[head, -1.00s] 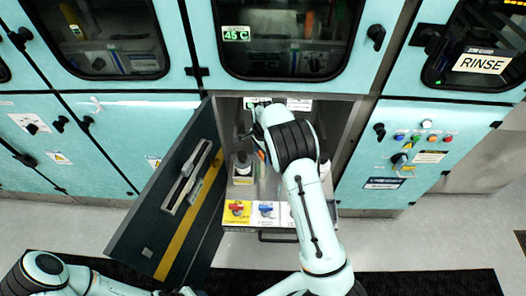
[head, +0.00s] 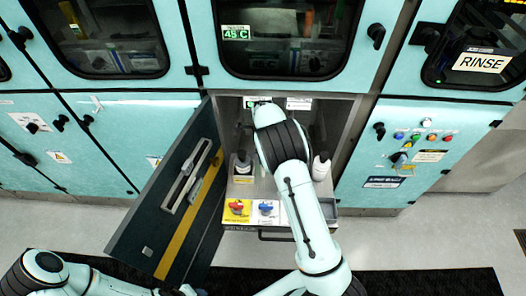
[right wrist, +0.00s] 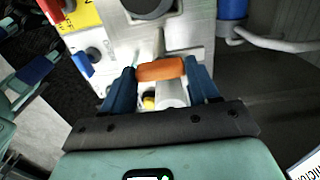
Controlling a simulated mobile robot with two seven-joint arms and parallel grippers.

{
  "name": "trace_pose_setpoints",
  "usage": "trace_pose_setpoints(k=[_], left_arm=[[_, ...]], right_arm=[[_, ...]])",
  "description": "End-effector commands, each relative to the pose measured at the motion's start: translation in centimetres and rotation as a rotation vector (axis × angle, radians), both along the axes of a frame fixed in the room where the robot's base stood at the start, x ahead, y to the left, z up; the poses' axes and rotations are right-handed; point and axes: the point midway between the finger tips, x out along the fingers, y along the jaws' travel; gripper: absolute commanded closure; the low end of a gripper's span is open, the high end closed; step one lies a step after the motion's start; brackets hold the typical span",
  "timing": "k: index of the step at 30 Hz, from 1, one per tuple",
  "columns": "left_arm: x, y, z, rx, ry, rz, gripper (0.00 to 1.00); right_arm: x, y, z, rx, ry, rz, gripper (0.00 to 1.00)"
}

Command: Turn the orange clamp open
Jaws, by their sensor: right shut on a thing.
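The orange clamp (right wrist: 160,70) shows in the right wrist view as a short rounded bar in front of a pale pipe. My right gripper (right wrist: 162,82) has its two blue fingers on either side of the bar and is shut on it. In the head view my right arm reaches into the open cabinet bay and hides the clamp and the gripper.
The open dark door (head: 160,200) stands left of the bay. A red valve handle (head: 236,207) and a blue one (head: 266,209) sit at the bay's front.

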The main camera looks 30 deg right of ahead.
Motion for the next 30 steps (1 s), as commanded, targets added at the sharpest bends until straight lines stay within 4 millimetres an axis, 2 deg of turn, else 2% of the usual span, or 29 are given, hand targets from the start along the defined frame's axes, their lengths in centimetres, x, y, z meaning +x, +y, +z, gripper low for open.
trace_pose_setpoints(k=[14, 15, 16, 17, 26, 30], left_arm=[[0.0, 0.0, 0.0, 0.000, 0.000, 0.000, 0.57], [0.0, 0.0, 0.0, 0.000, 0.000, 0.000, 0.57], [0.0, 0.0, 0.0, 0.000, 0.000, 0.000, 0.57], [0.0, 0.0, 0.0, 0.000, 0.000, 0.000, 0.57], [0.0, 0.0, 0.0, 0.000, 0.000, 0.000, 0.57], [-0.1, 0.0, -0.1, 0.000, 0.001, 0.000, 0.57]], right_arm=[[0.0, 0.0, 0.0, 0.000, -0.001, -0.015, 0.71], [0.0, 0.0, 0.0, 0.000, -0.001, -0.015, 0.28], [0.0, 0.0, 0.0, 0.000, -0.001, -0.015, 0.18], [0.0, 0.0, 0.0, 0.001, -0.001, -0.014, 0.15], [0.0, 0.0, 0.1, 0.000, -0.001, -0.012, 0.15], [0.1, 0.0, 1.5, 0.000, -0.004, -0.012, 0.15]])
